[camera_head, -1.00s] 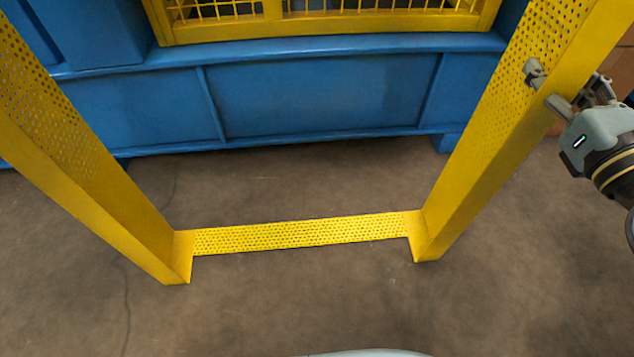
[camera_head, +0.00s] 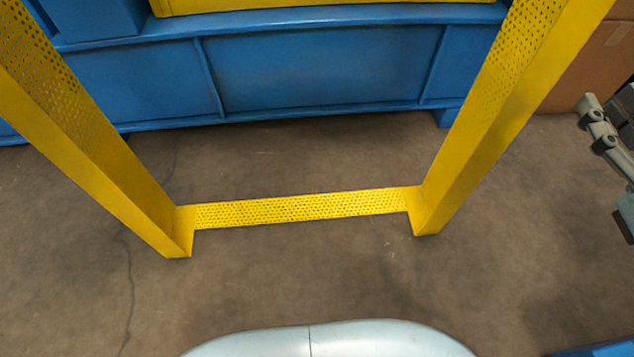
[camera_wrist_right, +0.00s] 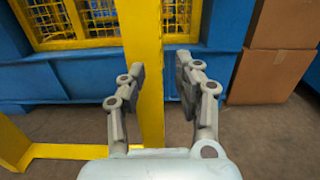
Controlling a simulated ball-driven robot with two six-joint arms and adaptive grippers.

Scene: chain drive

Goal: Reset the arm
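My right gripper (camera_head: 603,112) is at the right edge of the head view, to the right of the yellow frame's right post. In the right wrist view the right gripper (camera_wrist_right: 160,80) has its two fingers spread apart with nothing held between them. The yellow perforated frame (camera_head: 300,208) stands on the floor, with two upright posts and a low crossbar. Its right post (camera_wrist_right: 148,70) shows behind the gap between the fingers; I cannot tell how far off it is. My left gripper is not in view.
A blue machine base (camera_head: 320,70) runs across the back, with a yellow guard (camera_wrist_right: 75,20) above it. Brown boxes (camera_wrist_right: 270,55) are stacked at the right. The floor (camera_head: 300,280) in front of the frame is clear. A blue edge (camera_head: 605,349) shows at bottom right.

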